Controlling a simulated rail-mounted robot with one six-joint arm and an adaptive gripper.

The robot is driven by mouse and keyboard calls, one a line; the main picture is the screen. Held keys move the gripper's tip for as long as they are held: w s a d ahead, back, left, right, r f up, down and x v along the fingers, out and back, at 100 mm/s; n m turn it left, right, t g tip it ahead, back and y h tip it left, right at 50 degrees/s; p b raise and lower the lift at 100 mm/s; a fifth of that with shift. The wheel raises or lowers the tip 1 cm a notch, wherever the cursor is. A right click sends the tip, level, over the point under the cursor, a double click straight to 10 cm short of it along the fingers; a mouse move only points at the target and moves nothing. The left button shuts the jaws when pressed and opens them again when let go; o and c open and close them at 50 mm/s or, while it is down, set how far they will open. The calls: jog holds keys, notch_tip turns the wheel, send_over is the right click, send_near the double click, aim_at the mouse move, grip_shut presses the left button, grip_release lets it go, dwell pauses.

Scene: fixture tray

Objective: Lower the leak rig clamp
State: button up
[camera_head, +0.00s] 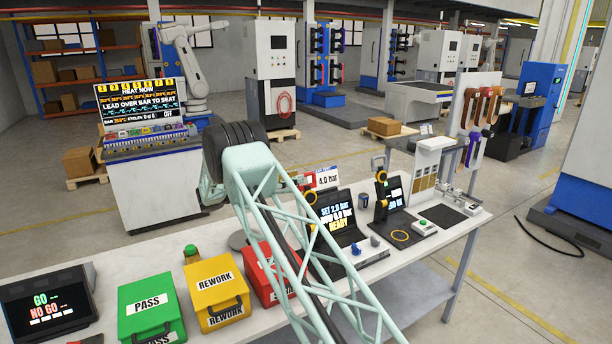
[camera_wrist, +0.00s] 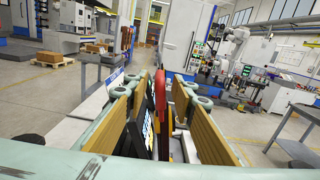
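The leak rig (camera_head: 338,222) stands on the bench in the head view, its dark screen reading "SET 2.0 bar" and "READY". A red and black part with yellow ends (camera_head: 305,183) stands beside its 4.0 bar sign; I cannot tell for sure that this is the clamp. In the wrist view, my gripper (camera_wrist: 163,115) is open, with brown-padded fingers on both sides. In the head view, my pale lattice arm crosses in front of part of the rig, and the fingers are not clearly visible.
A second station (camera_head: 400,212) with a yellow ring stands right of the rig. Green PASS (camera_head: 150,305), yellow REWORK (camera_head: 216,290) and red (camera_head: 268,275) boxes stand to the left, near a GO/NO GO screen (camera_head: 45,305). The bench's right front strip (camera_head: 440,240) is clear.

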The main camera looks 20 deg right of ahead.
aim_at(306, 175)
jog(key=shift+w+d+p, duration=0.15)
jog(key=shift+d, duration=1.25)
jog(key=shift+w+d+p, duration=0.1)
jog(key=shift+d+p, duration=0.05)
jog(key=shift+d, duration=1.25)
grip_shut()
